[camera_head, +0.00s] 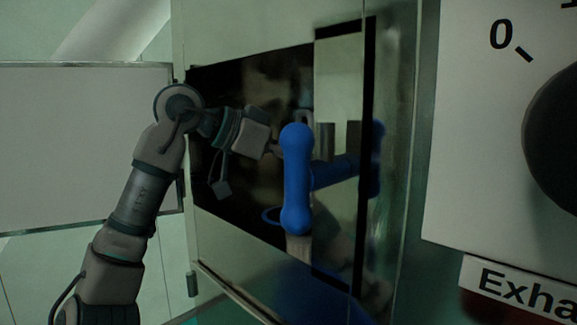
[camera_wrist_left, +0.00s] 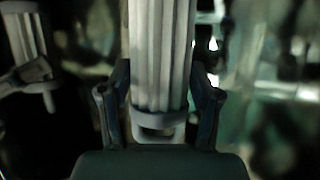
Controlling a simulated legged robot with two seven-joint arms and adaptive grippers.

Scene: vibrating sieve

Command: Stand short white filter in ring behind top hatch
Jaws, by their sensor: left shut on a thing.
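My left gripper (camera_head: 276,150) reaches from the left in front of the dark opening in the panel. The left wrist view shows its two fingers (camera_wrist_left: 160,105) closed on the lower end of a white ribbed filter (camera_wrist_left: 160,55), which stands upright in that picture. In the head view a blue handle (camera_head: 297,180) hides the fingertips and most of what they hold. A similar ribbed shape (camera_wrist_left: 28,40) shows at the left of the wrist view; I cannot tell whether it is a second filter or a reflection. I cannot make out the ring. My right gripper is not in view.
The pale cabinet panel (camera_head: 240,30) surrounds the dark opening (camera_head: 245,190). A shiny hatch (camera_head: 340,75) with the blue handle stands close to the right of my gripper. A white panel with a black dial (camera_head: 555,145) is at the far right.

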